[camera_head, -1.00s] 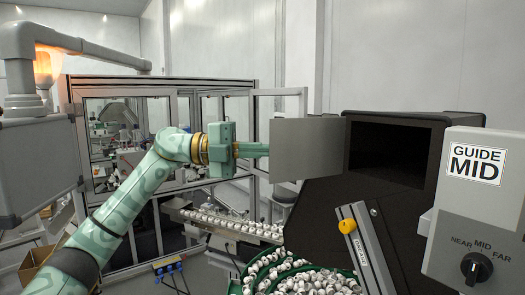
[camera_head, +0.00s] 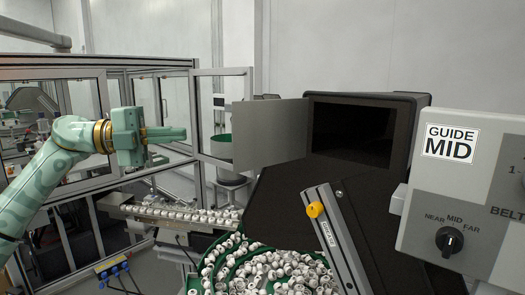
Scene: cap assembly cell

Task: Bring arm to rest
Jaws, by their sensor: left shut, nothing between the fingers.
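My left arm comes in from the left edge, with a green patterned forearm and a yellow ring at the wrist. Its left gripper (camera_head: 178,133) is shut and empty, pointing right. It hangs in the air in front of the framed glass enclosure, left of the grey metal flap (camera_head: 262,133) and apart from it. My right arm and gripper are not in view.
A black hopper box (camera_head: 350,145) with a dark opening stands right of centre. A grey control box (camera_head: 465,190) labelled GUIDE MID is at right. Below are a green bowl of white caps (camera_head: 275,270), a cap-filled track (camera_head: 180,215) and a yellow-knobbed rail (camera_head: 335,240).

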